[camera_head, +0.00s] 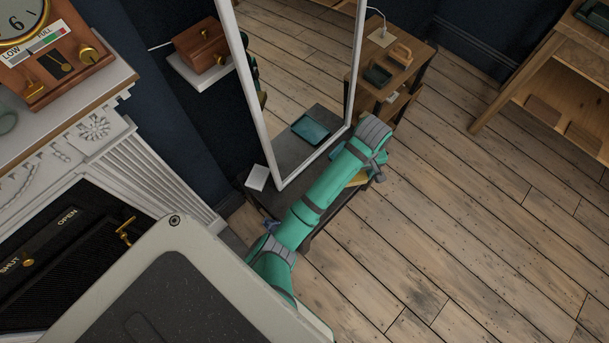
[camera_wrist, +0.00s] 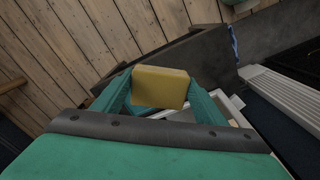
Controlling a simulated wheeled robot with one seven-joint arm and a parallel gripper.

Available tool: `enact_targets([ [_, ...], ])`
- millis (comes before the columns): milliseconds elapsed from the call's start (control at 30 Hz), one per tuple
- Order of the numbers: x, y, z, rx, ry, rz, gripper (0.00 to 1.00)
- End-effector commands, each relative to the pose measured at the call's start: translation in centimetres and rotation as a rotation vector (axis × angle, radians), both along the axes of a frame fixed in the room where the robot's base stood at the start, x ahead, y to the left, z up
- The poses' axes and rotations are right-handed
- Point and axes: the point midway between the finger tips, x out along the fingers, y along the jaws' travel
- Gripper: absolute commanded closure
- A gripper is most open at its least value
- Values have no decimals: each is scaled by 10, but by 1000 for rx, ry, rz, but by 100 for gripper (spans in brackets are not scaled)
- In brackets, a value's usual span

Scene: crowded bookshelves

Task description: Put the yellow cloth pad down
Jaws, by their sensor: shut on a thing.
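The yellow cloth pad (camera_wrist: 160,87) is between the two green fingers of my gripper (camera_wrist: 160,92) in the wrist view. The gripper is shut on it, and the pad is held near the fingertips. In the head view only a small yellow part of the pad (camera_head: 358,178) shows beside my green arm, which hides the rest and the fingers. The pad is over or near the low dark table (camera_head: 262,200). I cannot tell whether it touches the tabletop.
A tall white-framed mirror (camera_head: 242,77) stands at the dark table, with a teal tablet-like thing (camera_head: 311,130) showing inside its frame. A small white block (camera_head: 256,177) is at the table's left. A wooden side unit (camera_head: 417,57) stands behind. The plank floor (camera_head: 480,230) at right is clear.

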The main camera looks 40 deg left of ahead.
Motion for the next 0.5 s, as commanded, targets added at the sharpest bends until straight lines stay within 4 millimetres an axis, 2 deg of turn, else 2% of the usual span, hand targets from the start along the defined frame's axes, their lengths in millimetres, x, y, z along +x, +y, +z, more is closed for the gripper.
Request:
enact_targets([
  [500,-32,20,-18,-3,1,99,59],
])
